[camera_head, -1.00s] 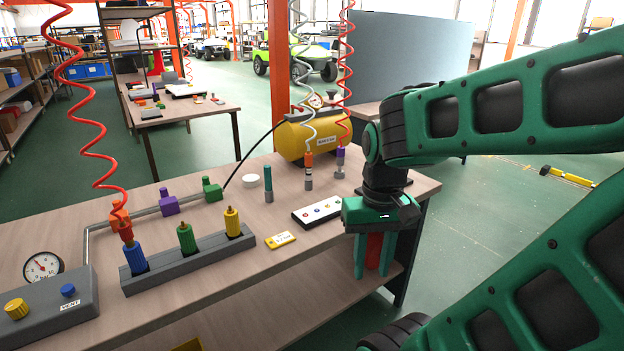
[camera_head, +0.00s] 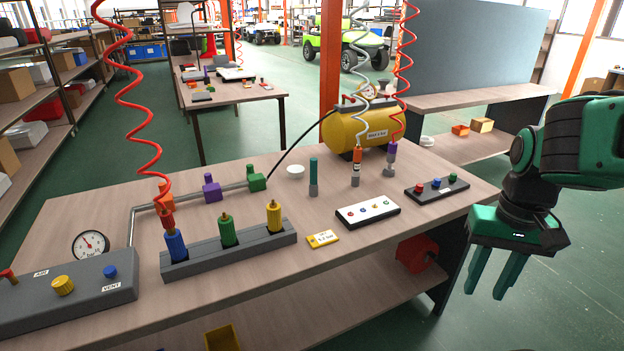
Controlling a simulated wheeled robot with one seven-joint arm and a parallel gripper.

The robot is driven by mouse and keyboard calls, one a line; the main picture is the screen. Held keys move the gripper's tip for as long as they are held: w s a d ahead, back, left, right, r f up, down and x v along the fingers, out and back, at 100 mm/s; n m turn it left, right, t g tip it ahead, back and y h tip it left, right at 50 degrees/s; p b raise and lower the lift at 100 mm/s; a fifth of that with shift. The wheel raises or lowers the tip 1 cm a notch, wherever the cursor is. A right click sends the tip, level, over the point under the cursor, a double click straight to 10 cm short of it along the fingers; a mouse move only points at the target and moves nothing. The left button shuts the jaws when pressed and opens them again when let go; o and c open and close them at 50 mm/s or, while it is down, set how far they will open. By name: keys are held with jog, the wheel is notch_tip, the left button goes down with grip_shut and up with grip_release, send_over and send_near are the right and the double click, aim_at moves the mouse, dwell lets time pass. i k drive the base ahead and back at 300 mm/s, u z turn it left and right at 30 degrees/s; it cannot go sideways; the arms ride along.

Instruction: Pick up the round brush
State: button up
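I cannot make out a round brush for certain in this view. Upright tools stand on the workbench (camera_head: 330,220): a teal one with a grey base (camera_head: 314,178), an orange-topped one (camera_head: 356,167) and a purple-topped one (camera_head: 391,160). My gripper (camera_head: 492,288) hangs at the right, beyond the bench's right end. Its two green fingers point down with a clear gap between them and nothing in the gap.
A grey rack (camera_head: 228,250) holds blue, green and yellow fittings. A white button panel (camera_head: 368,212) and a black one (camera_head: 437,188) lie near the right end. A yellow tank (camera_head: 360,128) stands behind. A red object (camera_head: 416,255) is on the lower shelf. Floor right of the bench is clear.

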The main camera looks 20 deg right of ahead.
aim_at(313, 161)
jog(key=z, duration=0.05)
jog(key=i, duration=1)
jog(key=u, duration=0.05)
